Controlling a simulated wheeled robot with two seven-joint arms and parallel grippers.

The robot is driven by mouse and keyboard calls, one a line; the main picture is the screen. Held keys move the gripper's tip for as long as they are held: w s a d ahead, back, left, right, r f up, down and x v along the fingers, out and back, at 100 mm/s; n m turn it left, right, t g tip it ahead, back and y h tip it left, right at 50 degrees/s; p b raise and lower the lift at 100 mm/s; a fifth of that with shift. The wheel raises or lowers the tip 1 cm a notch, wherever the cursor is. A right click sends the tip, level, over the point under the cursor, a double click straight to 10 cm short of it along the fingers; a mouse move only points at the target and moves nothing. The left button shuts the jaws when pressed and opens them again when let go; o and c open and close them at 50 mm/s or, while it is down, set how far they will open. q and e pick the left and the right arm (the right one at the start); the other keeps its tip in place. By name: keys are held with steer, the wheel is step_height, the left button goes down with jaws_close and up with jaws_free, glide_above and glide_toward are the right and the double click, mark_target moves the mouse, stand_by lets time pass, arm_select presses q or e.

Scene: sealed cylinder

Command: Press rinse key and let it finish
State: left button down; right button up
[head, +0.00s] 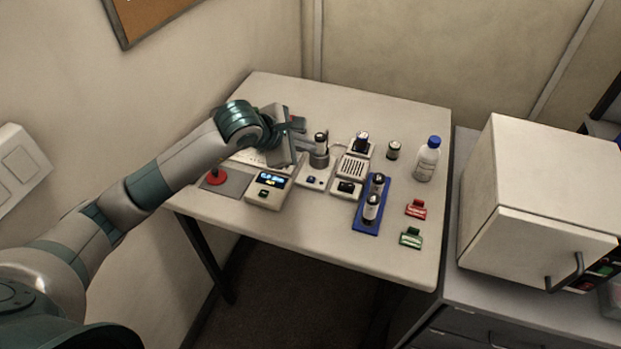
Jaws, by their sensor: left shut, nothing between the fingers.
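My left arm comes in from the left, and its gripper (298,124) is shut and empty over the back left of the table, close to the upright cylinder (321,141) in a grey holder on a small device (313,178). That device has small buttons on its front. A box with a lit display (269,190) stands in front of the gripper, with a small green key (263,194) below the display. I cannot read which key is the rinse key. My gripper hides part of the pale equipment behind it. My right gripper is not in view.
A blue rack (359,219) holds dark-topped cylinders. A grilled device (353,166), a small meter (347,188), a loose cylinder (393,150), a blue-capped bottle (427,160), red (416,209) and green (411,238) clips and a red knob (216,177) share the table (300,226). A white cabinet (535,190) stands right.

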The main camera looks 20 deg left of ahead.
arm_select(q)
steer(key=b, duration=0.3)
glide_above(311, 180)
steer(key=f, duration=0.7)
steer(key=shift+s+a, duration=0.35)
steer(key=shift+f+b, duration=0.75)
steer(key=shift+f, duration=0.05)
stand_by(0.8)
steer(key=shift+f+b, duration=0.4)
steer(key=shift+b, duration=0.25)
steer(key=shift+f+b, duration=0.4)
steer(key=shift+b, duration=0.1)
stand_by(0.8)
steer(key=shift+r, duration=0.85)
